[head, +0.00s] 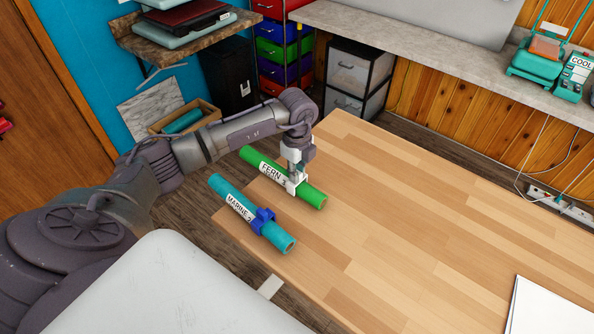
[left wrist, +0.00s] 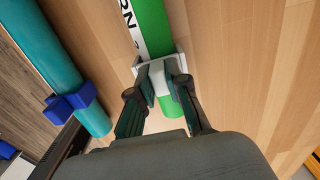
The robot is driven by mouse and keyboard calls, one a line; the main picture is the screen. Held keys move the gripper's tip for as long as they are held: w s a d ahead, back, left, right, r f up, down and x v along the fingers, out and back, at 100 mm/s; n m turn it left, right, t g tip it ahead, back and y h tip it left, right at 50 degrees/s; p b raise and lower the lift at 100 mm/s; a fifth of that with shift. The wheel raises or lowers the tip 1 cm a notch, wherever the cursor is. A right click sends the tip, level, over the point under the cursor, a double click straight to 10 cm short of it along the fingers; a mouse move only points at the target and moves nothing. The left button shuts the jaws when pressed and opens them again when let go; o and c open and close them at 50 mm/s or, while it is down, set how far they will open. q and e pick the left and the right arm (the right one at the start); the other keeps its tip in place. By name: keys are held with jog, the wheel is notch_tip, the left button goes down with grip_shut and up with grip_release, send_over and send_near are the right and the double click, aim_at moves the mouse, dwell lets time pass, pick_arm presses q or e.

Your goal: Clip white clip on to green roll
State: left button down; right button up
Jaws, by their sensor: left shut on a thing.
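The green roll (head: 312,196) with a white label reading FERN lies on the wooden table near its left edge; it also shows in the left wrist view (left wrist: 152,28). My left gripper (head: 295,178) is directly over the roll, pointing down. It is shut on the white clip (head: 292,187), which also shows between its fingers in the left wrist view (left wrist: 157,75). The clip is at the roll, just past the end of the label. I cannot tell whether it is fully seated around the roll. My right gripper is not in view.
A teal roll (head: 281,236) labelled MARINE lies beside the green roll, with a blue clip (head: 263,221) on it. White paper (head: 545,308) lies at the table's right. The middle of the table (head: 420,210) is clear.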

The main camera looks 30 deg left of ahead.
pick_arm(q)
jog(key=c, duration=1.1)
grip_release()
jog(key=shift+o, duration=0.2)
jog(key=shift+r, duration=0.1)
jog(key=shift+r+p, duration=2.7)
jog(key=shift+r, duration=0.75)
